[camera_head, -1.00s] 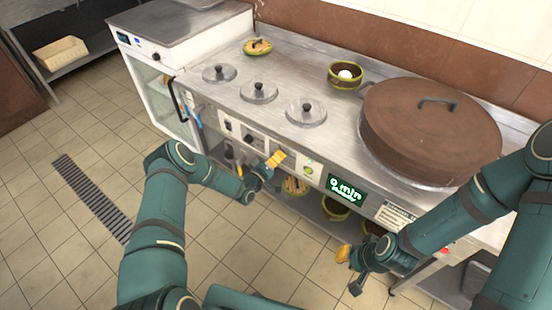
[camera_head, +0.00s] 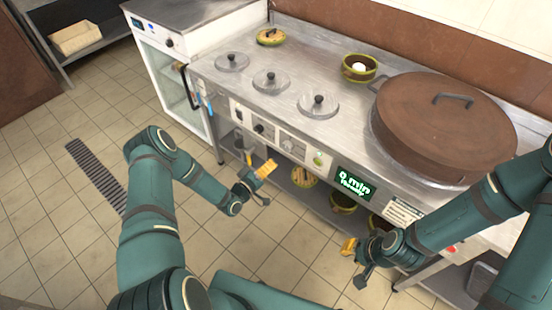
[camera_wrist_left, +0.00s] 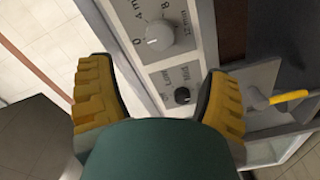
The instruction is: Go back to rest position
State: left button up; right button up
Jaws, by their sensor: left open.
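My left gripper (camera_head: 265,170) is open and empty in front of the lower front panel of the steel counter. In the left wrist view its two yellow fingers (camera_wrist_left: 160,98) stand wide apart, with a panel and knobs beyond them. My right gripper (camera_head: 349,247) hangs low in front of the counter's right part, its yellow tips close to one another. I cannot tell whether its jaws are open. Both forearms are bent forward over the floor.
The steel counter (camera_head: 300,60) holds three small lidded wells, a green bowl (camera_head: 359,68) with a white round thing, and a large brown lidded pot (camera_head: 440,125). A green-lit display (camera_head: 355,184) is on its front. Bowls stand on the shelf below. Tiled floor is free at left.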

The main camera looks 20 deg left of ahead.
pick_arm(q)
jog(key=shift+s+a, duration=0.2)
jog(key=shift+s, duration=0.45)
jog(key=s+d+m+g, duration=0.1)
jog(key=d+m+g, duration=0.1)
jog(key=d+g, duration=0.3)
jog(key=s+d+r+m+g, duration=0.1)
jog(key=s+d+r+g, duration=0.1)
jog(key=s, duration=0.5)
jog(key=s+d+r+m+g+y, duration=0.1)
jog(key=s+d+r+m+g, duration=0.1)
jog(key=s+d+g, duration=0.2)
jog(key=s+d+r+m+g+y, duration=0.1)
jog(key=s+g, duration=0.3)
jog(key=s, duration=0.6)
jog(key=shift+d+r+m, duration=0.3)
jog(key=shift+d+r, duration=0.2)
jog(key=shift+d, duration=0.4)
